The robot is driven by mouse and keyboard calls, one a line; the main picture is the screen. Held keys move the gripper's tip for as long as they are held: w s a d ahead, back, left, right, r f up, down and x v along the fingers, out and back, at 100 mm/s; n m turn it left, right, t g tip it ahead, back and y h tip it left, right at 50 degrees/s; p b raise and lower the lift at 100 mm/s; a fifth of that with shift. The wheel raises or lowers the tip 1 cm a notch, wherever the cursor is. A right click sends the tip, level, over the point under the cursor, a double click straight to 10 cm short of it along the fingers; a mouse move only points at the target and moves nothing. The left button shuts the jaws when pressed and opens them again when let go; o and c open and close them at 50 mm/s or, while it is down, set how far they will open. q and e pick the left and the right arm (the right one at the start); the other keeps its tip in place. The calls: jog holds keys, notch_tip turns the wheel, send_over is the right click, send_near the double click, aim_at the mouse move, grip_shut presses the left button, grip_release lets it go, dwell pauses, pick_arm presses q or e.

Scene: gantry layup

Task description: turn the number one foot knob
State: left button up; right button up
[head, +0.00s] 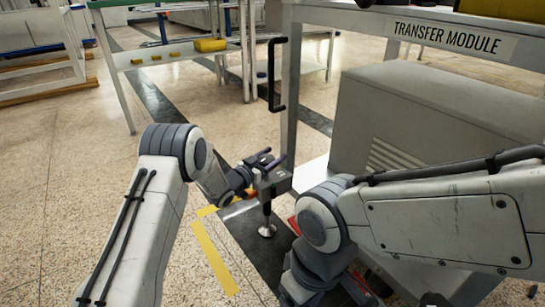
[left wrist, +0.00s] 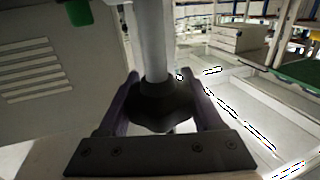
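The foot knob (left wrist: 163,112) is dark and lobed, and sits below a pale upright post (left wrist: 152,40) in the left wrist view. My left gripper (left wrist: 163,88) has one finger on each side of it, with no clear gap, so it looks shut on the knob. In the head view my left gripper (head: 265,168) is low beside the leg of the transfer module (head: 291,90). A dark stem with a bright round foot (head: 267,230) shows under it. The knob is not clear in the head view. I see no number on it. My right gripper is not in view.
A grey vented cabinet (head: 425,115) stands under the module, right of the leg. A black handle (head: 275,75) sticks out from the leg. Yellow tape (head: 215,258) marks the speckled floor. My right arm crosses the lower right.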

pick_arm(q)
jog(key=shift+c, duration=0.8)
jog(key=shift+r+m+g+h+p, duration=0.1)
jog(key=shift+m+g+h+p, duration=0.4)
jog(key=shift+h, duration=0.1)
jog(key=shift+s+d+m+g+h+p, duration=0.15)
jog(key=shift+m+g+h+p, duration=0.2)
jog(key=shift+m+g+h, duration=0.2)
jog(key=shift+s+d+m+g+h+p, duration=0.1)
jog(key=shift+m+g+h+p, duration=0.3)
jog(key=shift+g, duration=0.25)
jog(key=shift+s+m+g+h, duration=0.15)
jog(key=shift+m+g+h, duration=0.45)
jog(key=shift+g, duration=0.2)
jog(key=shift+s+d+m+g+h, duration=0.15)
jog(key=shift+m+g+h, duration=0.1)
jog(key=shift+m+g, duration=0.3)
jog(key=shift+s+m+g+h, duration=0.1)
jog(key=shift+m+g+h, duration=0.15)
jog(key=shift+g, duration=0.4)
jog(key=shift+m+g, duration=0.25)
jog(key=shift+g, duration=0.05)
jog(key=o, duration=1.4)
